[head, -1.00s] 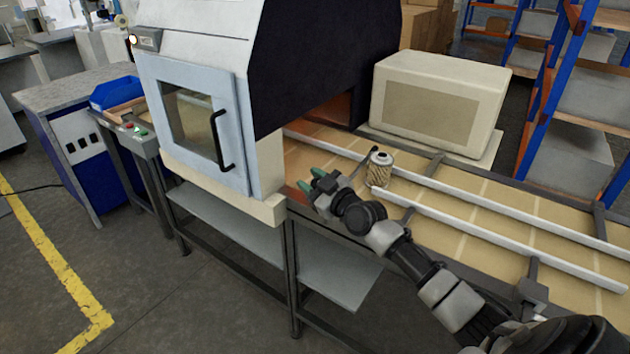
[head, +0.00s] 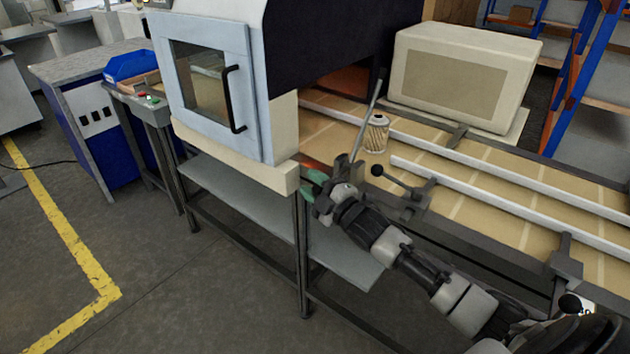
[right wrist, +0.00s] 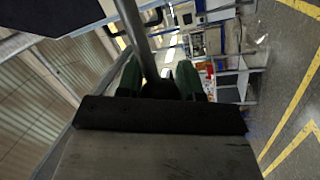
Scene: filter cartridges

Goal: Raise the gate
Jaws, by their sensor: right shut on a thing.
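The gate shows in the head view as a thin grey bar (head: 367,116) standing steeply at the near edge of the conveyor, leaning a little right at its top. My right gripper (head: 314,184), with green fingertips, is at the bar's lower end. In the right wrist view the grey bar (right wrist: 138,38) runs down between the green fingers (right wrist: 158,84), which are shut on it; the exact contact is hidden. A filter cartridge (head: 375,135) stands upright on the belt just right of the bar. My left gripper is not in view.
A lever with a black ball knob (head: 377,170) sits on a bracket right of my gripper. The conveyor (head: 500,205) has white guide rails. The machine (head: 215,90) with a closed windowed door stands left, a beige box (head: 465,75) behind the belt.

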